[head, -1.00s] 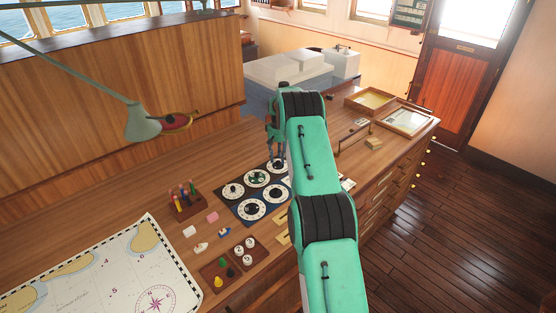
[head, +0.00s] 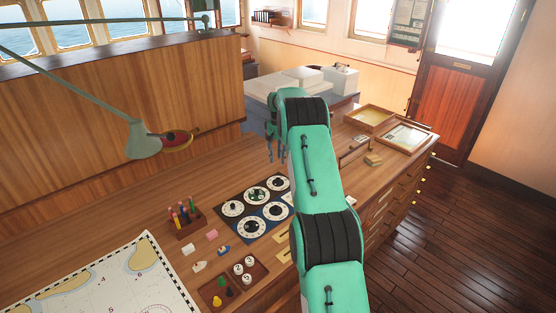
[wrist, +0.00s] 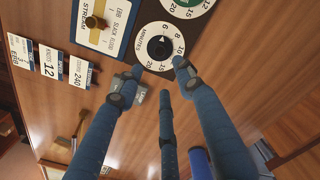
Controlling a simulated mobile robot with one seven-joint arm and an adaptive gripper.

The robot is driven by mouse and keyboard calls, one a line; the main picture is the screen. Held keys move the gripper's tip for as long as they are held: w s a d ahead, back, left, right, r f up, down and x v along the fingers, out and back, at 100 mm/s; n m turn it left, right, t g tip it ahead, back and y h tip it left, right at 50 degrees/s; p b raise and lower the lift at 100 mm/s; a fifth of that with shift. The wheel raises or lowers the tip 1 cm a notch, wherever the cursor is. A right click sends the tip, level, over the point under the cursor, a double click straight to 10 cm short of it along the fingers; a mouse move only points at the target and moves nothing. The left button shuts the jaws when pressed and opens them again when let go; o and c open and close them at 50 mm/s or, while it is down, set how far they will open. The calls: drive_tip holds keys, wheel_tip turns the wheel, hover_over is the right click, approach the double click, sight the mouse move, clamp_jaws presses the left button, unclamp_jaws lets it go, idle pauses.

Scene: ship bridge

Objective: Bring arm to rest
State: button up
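My teal arm reaches out over the wooden chart desk (head: 140,210). My gripper (head: 276,158) hangs at its end with blue-grey fingers pointing down, above the desk beyond the dial panel. In the wrist view my gripper (wrist: 155,78) has its fingers spread apart, with nothing held between them. The dial panel (head: 268,212) with several round white dials lies flat on the desk. One dial, marked minutes (wrist: 145,38), shows in the wrist view just past the fingertips. The gripper appears clear of the panel.
A green lamp (head: 144,140) hangs over the left of the desk. A pen rack (head: 187,229), a tray (head: 222,292) of small pieces and a chart (head: 105,285) lie in front. A wooden box (head: 370,117) and a framed sheet (head: 408,136) sit at the far right.

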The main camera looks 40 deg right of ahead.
idle(0.5)
drive_tip(key=s+a+r+n+t+b, duration=0.1)
drive_tip(key=s+a+r+b, duration=0.1)
drive_tip(key=a+r, duration=1.4)
drive_tip(key=s+a+r+n+t+b, duration=0.1)
drive_tip(key=s+a+r, duration=0.45)
drive_tip(key=a, duration=0.25)
drive_tip(key=s+a+r+b, duration=0.2)
drive_tip(key=s+a+r, duration=0.35)
drive_tip(key=a, duration=0.35)
drive_tip(key=s+a+r+n+t+b, duration=0.1)
drive_tip(key=s+a+t+b, duration=0.1)
drive_tip(key=s+a, duration=1.25)
drive_tip(key=s+a+f+b, duration=0.1)
drive_tip(key=s+a+f, duration=0.1)
drive_tip(key=s, duration=0.5)
drive_tip(key=s+a+f+n+t+b, duration=0.1)
drive_tip(key=s+a+f, duration=0.2)
drive_tip(key=s, duration=0.4)
drive_tip(key=s+a+f+b, duration=0.1)
drive_tip(key=s+a+f, duration=0.1)
drive_tip(key=s+f, duration=0.2)
drive_tip(key=s, duration=0.3)
drive_tip(key=shift+s+a+n+t, duration=0.15)
drive_tip(key=shift+a+n+t, duration=0.15)
drive_tip(key=shift+n, duration=0.1)
